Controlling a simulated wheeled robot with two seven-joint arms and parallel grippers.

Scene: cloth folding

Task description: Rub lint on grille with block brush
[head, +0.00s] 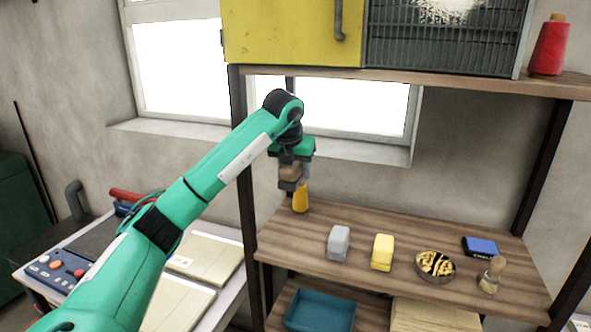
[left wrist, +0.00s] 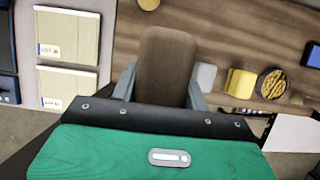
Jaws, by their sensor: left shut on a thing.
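My left gripper (head: 291,178) is shut on a brown block (head: 289,172), which looks like the wooden block brush. The block shows between the two grey fingers in the left wrist view (left wrist: 166,68); its bristles cannot be made out. The gripper is above the left end of the wooden shelf, in front of the window. The dark slatted grille (head: 440,42) is at the top right, beside a yellow panel. White fuzzy lint (head: 443,9) clings to its upper part, cut by the picture's top edge. The gripper is below and left of the grille. My right gripper is out of view.
The wooden shelf (head: 350,273) holds an orange object (head: 300,199) just below the gripper, a grey block (head: 339,242), a yellow block (head: 382,252), a round bowl (head: 435,265), a blue box (head: 480,246) and a small brush (head: 492,274). A red spool (head: 549,46) stands right of the grille.

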